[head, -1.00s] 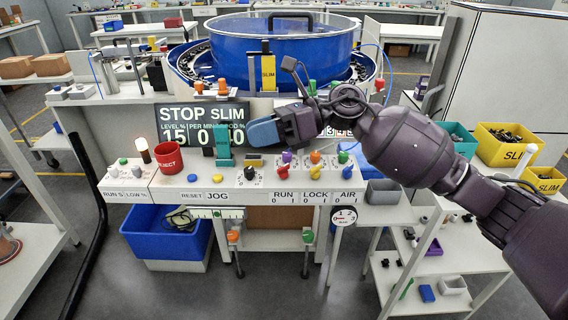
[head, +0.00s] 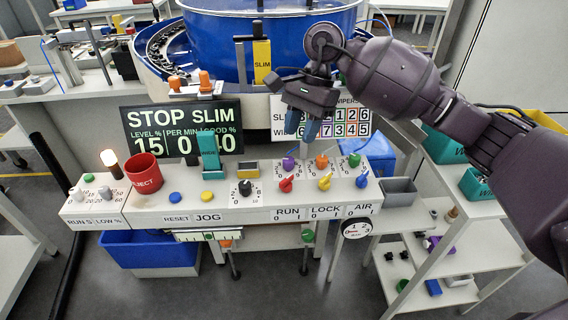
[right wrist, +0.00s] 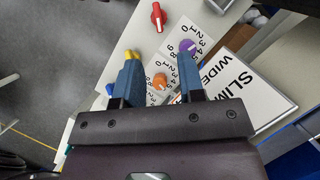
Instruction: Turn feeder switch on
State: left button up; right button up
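On the white control panel (head: 150,212), a row of coloured switches stands above printed labels: a red switch (head: 286,184) over RUN, a yellow one (head: 324,181) over LOCK and a blue one (head: 362,181) over AIR. No label reading "feeder" is legible. My right gripper (head: 312,136) is open and empty, its blue fingers pointing down above the dials behind these switches. In the right wrist view, the orange dial (right wrist: 160,82) shows between the fingers, the purple dial (right wrist: 187,46) by the right finger, the yellow switch (right wrist: 133,54) partly behind the left finger. My left gripper is not in view.
Behind the panel stand a blue feeder bowl (head: 215,50) and a display reading STOP SLIM (head: 150,128). A red REJECT cup (head: 143,172) and a teal upright part (head: 209,155) stand left along the panel. A shelf with small parts (head: 470,215) is at the right.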

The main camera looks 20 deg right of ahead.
aim_at(287, 178)
jog(key=x, duration=1)
jog(key=shift+s+a+b, duration=0.1)
jog(key=shift+s+b, duration=0.05)
jog(key=shift+b, duration=0.2)
grip_shut()
